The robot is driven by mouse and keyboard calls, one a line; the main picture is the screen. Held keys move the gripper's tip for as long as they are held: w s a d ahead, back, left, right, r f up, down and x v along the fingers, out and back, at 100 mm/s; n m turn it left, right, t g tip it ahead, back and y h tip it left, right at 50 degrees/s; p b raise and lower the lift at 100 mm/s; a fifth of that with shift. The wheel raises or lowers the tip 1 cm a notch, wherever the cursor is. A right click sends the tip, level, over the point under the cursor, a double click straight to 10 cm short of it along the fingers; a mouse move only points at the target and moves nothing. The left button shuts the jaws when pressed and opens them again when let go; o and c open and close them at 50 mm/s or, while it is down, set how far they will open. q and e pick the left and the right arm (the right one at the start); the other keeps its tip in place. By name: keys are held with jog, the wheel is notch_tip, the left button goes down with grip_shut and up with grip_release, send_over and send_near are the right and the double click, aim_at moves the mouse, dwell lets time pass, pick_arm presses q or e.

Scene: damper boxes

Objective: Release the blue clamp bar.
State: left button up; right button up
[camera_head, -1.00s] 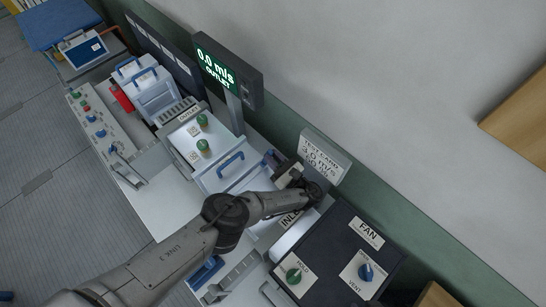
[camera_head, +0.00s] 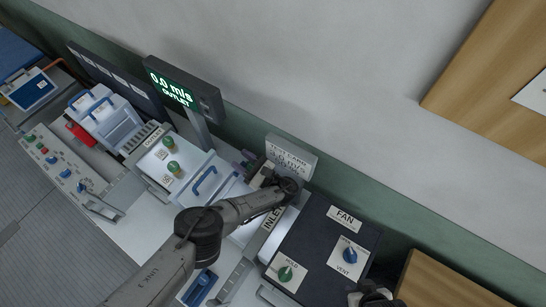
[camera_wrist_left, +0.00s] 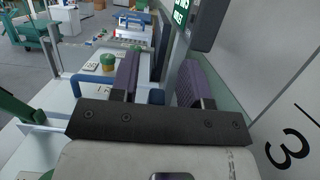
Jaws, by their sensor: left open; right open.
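My left gripper (camera_head: 256,168) reaches over the bench to the area beside the test card, partly hidden by its own wrist. In the left wrist view its two purple-padded fingers (camera_wrist_left: 158,76) are apart. A small blue piece (camera_wrist_left: 155,97) shows between them, low down; I cannot tell whether it is the clamp bar or touched. A blue bar handle (camera_head: 205,181) stands on the white box left of the gripper. Another blue bar (camera_head: 201,287) lies by the grey rail at the front. My right gripper (camera_head: 374,296) is at the bottom edge, partly cut off, and open.
The outlet display (camera_head: 177,85) reads 0.0 m/s on a post. The test card (camera_head: 291,155) stands close to my left wrist. The dark fan box (camera_head: 318,250) has green and blue knobs. A green-knobbed box (camera_head: 166,160) and a control panel (camera_head: 68,172) stand left.

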pick_arm(q)
jog(key=s+d+r+p, duration=0.3)
jog(key=d+r, duration=0.4)
jog(key=d, duration=0.4)
jog(key=shift+s+p, duration=0.35)
jog(key=shift+s, duration=0.1)
jog(key=shift+f, duration=0.1)
